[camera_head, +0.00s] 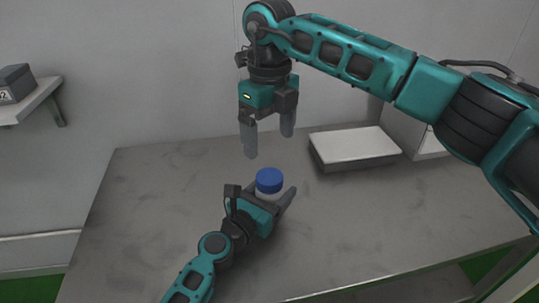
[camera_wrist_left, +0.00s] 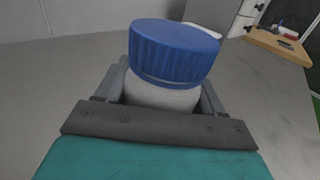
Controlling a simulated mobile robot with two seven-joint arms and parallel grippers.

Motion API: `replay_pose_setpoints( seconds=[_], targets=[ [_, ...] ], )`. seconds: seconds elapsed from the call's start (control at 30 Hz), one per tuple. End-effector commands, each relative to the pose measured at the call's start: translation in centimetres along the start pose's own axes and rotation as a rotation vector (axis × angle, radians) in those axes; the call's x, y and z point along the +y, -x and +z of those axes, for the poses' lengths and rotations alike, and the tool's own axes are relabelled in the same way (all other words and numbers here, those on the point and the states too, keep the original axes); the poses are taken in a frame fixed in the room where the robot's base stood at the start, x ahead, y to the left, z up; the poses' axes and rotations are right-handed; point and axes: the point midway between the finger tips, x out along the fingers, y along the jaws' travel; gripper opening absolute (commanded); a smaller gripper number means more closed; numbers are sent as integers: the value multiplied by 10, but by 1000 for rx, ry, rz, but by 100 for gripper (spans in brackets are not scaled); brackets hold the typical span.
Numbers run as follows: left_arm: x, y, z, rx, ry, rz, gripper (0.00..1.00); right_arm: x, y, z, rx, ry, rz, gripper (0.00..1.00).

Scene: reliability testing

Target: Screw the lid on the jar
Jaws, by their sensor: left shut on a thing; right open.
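A white jar (camera_wrist_left: 160,95) stands upright between the fingers of my left gripper (camera_head: 266,192), which is shut on it at table height. A blue ribbed lid (camera_head: 269,180) sits on top of the jar, and it also shows large in the left wrist view (camera_wrist_left: 174,52). A thin blue band shows just under the lid's skirt in the left wrist view. How tightly the lid sits cannot be told. My right gripper (camera_head: 268,143) is open and empty, pointing down above and slightly behind the jar. The jar's lower part is hidden by my left gripper.
The grey table (camera_head: 150,210) is mostly clear around the jar. A flat white-topped box (camera_head: 358,147) lies at the back right. A wall shelf (camera_head: 30,103) with a dark box (camera_head: 14,84) is at the far left. The wall is close behind the table.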

Motion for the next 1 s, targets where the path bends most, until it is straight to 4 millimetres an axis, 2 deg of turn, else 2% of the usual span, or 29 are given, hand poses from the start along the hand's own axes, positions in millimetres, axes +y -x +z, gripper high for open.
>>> replay_pose_setpoints(
  seconds=[0.1,0.2,0.53,0.57,0.83,1.0],
  targets=[
    [0,0,0,1,0,0,0,0,17,0,-2,-1,-1,88],
    [0,0,0,1,0,0,0,0,23,0,0,-1,1,88],
    [0,0,0,1,0,0,0,0,26,0,0,-1,1,88],
    [0,0,0,1,0,0,71,0,26,0,0,-1,1,88],
    [0,0,0,1,0,0,97,0,25,0,0,0,1,88],
    [0,0,0,0,0,0,98,0,25,0,0,-1,1,88]
  ],
)
